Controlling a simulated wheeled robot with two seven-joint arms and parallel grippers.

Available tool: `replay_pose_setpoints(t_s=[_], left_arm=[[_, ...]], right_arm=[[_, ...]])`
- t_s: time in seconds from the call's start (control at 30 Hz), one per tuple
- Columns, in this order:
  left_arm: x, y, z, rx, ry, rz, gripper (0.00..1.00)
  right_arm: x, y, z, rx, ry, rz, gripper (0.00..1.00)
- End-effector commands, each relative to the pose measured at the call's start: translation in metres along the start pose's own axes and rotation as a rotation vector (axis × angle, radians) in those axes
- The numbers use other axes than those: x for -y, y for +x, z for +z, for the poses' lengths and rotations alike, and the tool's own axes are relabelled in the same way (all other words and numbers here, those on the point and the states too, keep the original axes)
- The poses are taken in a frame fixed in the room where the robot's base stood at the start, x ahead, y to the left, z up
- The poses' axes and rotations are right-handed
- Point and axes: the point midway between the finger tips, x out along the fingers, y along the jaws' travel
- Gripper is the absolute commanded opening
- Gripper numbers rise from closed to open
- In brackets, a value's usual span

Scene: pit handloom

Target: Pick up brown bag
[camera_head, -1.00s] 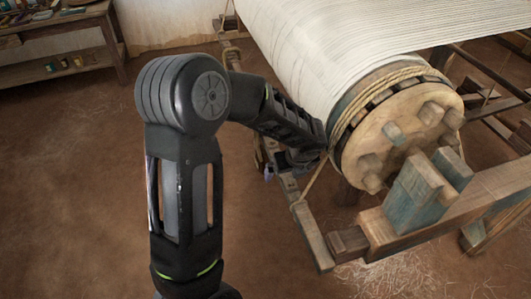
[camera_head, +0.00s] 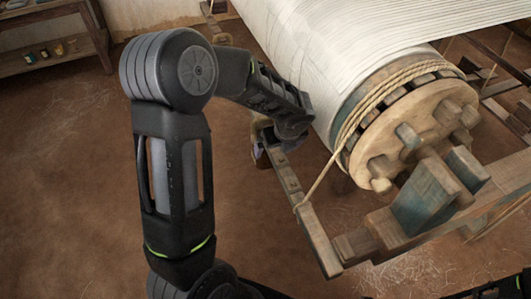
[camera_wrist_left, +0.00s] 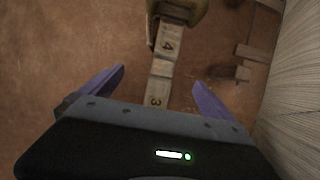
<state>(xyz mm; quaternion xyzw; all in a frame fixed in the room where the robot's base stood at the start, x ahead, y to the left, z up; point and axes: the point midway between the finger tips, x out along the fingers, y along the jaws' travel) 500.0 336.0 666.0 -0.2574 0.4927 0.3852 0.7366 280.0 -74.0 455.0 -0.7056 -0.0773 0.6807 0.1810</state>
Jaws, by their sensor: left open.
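In the left wrist view, a yellowish-brown rounded object (camera_wrist_left: 181,14) is cut off by the top edge; it may be the brown bag, but too little shows to be sure. My left gripper (camera_wrist_left: 160,77) is open with nothing between its purple fingers. The object lies beyond the fingertips, apart from them. In the head view, my left gripper (camera_head: 272,146) is low beside the loom's cloth roll, mostly hidden by its own wrist. I cannot make out the bag clearly there. My right gripper is not in view.
A numbered wooden beam (camera_wrist_left: 160,80) runs below the left fingers. The cloth roll (camera_head: 320,60) with its roped wooden end wheel (camera_head: 415,130) stands close on the right. A taut rope (camera_head: 325,178) slants to the beam. A shelf table (camera_head: 55,50) stands back left; the left floor is clear.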

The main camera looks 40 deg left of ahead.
Motion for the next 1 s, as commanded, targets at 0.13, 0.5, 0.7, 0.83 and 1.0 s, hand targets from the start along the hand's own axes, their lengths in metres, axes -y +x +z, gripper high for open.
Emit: replay_pose_setpoints(t_s=[0.13, 0.5, 0.7, 0.83, 1.0], left_arm=[[-0.001, 0.008, 0.022, 0.001, -0.005, 0.002, 1.0], [0.0, 0.024, 0.059, 0.0, 0.0, 0.001, 1.0], [0.0, 0.024, 0.059, 0.001, 0.0, 0.0, 1.0], [0.0, 0.026, 0.063, 0.001, -0.002, 0.001, 1.0], [-0.001, 0.034, 0.083, 0.001, -0.005, 0.002, 1.0]], right_arm=[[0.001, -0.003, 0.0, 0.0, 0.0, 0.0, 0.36], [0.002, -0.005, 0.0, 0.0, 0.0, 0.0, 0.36], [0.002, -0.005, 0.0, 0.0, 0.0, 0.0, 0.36], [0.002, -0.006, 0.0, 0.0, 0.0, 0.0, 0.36], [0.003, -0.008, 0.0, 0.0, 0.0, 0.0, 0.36]])
